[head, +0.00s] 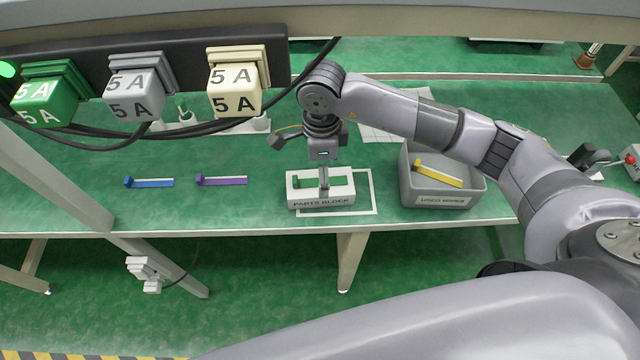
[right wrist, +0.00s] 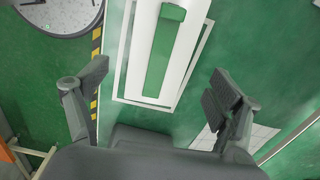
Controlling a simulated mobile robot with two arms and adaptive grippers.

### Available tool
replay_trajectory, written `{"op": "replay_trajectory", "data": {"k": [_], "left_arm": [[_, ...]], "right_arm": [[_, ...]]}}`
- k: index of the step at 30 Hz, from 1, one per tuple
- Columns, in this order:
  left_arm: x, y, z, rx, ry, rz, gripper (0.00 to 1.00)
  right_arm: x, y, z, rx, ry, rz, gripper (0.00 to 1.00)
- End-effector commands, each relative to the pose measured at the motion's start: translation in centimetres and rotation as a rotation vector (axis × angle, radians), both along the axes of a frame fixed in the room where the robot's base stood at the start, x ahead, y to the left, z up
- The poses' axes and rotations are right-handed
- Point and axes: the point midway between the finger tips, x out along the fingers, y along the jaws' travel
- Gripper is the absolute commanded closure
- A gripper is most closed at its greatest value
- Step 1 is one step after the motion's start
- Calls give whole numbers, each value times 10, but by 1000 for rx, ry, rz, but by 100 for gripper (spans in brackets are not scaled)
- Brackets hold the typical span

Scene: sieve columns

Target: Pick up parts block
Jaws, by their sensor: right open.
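The parts block (head: 308,204) is a white block with a "PARTS BLOCK" label, near the front edge of the green table. A green strip-shaped piece (head: 305,183) lies in its top. My right gripper (head: 323,184) hangs over the block, pointing down, and partly hides the green piece. In the right wrist view, the block (right wrist: 183,60) and green piece (right wrist: 163,55) show beyond the spread fingers of the right gripper (right wrist: 159,73). The fingers are apart with nothing between them; I cannot tell the exact height above the block. My left gripper is not in view.
A white outline (head: 374,192) is marked around the block. A grey bin (head: 476,193) with a yellow strip (head: 438,176) stands to the right. Blue (head: 155,183) and purple (head: 225,181) strips lie left. Several "5 A" cubes (head: 136,97) and dark cables are at upper left.

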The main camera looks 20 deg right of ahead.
Motion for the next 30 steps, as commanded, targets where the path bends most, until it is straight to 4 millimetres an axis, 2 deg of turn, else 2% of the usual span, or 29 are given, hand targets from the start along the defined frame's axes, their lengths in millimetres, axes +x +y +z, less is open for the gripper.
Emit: {"op": "replay_trajectory", "data": {"k": [5, 10, 15, 23, 30], "left_arm": [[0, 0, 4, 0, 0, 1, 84], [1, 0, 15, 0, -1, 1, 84], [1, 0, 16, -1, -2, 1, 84], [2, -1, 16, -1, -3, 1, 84], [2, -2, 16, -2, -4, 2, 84]], "right_arm": [[-1, 1, -11, -1, 2, 0, 14], [-2, 3, -35, -1, 6, 0, 14], [-1, 3, -55, 0, 2, 1, 14], [0, 3, -58, 0, 1, 1, 14], [0, 2, -58, 0, 1, 1, 30]]}}
